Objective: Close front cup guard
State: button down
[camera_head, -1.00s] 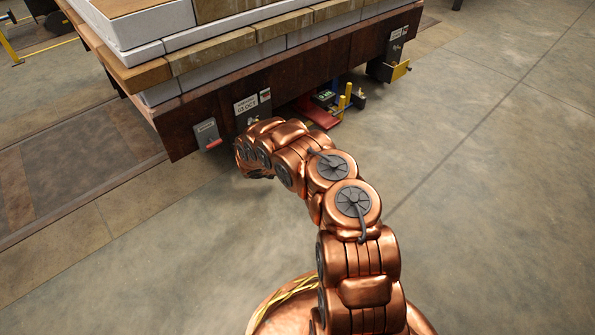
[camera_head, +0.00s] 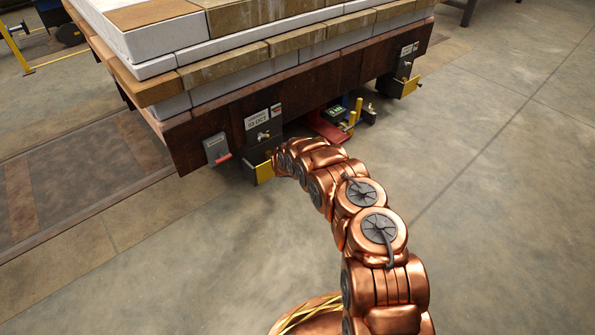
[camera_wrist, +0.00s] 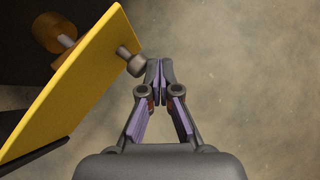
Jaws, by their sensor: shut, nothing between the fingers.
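A yellow plate (camera_wrist: 85,75), which looks like the cup guard, slants across the left of the wrist view. A short grey knob (camera_wrist: 136,66) sticks out from its right side. My gripper (camera_wrist: 158,78) is shut and empty, with its fingertips just right of the knob; I cannot tell whether they touch it. In the head view, a yellow guard (camera_head: 264,172) shows low on the near bracket, under the dated tag (camera_head: 257,121). My arm's end is beside it, and the fingers are hidden there. Another yellow guard (camera_head: 410,87) sits on the far bracket.
The brown steel beam (camera_head: 330,92) carries stacked grey and tan blocks (camera_head: 230,60). A grey box with a red handle (camera_head: 217,149) hangs left of the near bracket. A red part and yellow posts (camera_head: 352,115) stand under the beam. The floor (camera_head: 500,200) at right is clear.

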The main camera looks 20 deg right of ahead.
jog(key=shift+w+n, duration=0.3)
jog(key=shift+w, duration=0.2)
jog(key=shift+d, duration=0.1)
dwell(0.3)
jog(key=s+d+r+b, duration=0.1)
jog(key=s+d+r, duration=0.2)
jog(key=s+r, duration=0.4)
jog(key=shift+s+r, duration=0.25)
jog(key=shift+s, duration=1.45)
